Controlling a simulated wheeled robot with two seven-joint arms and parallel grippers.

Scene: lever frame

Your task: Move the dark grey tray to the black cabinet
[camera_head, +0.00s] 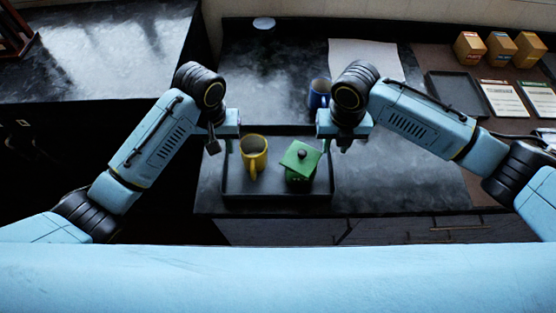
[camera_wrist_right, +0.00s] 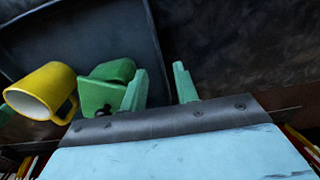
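The dark grey tray (camera_head: 275,195) lies on the dark marble counter. My right gripper (camera_head: 334,146) is at the tray's right side. In the right wrist view, that gripper (camera_wrist_right: 162,80) has its fingers apart, with the tray's rim (camera_wrist_right: 155,40) between them and a gap visible. A black cabinet front (camera_head: 60,150) with a dark top (camera_head: 100,60) stands at the left.
A blue mug (camera_head: 318,94) stands behind the tray, close to my right wrist. A white sheet (camera_head: 365,60) lies farther back. Another dark tray (camera_head: 456,90), papers (camera_head: 503,98) and boxes (camera_head: 500,48) are at the right. Bare counter (camera_head: 410,185) lies right of the tray.

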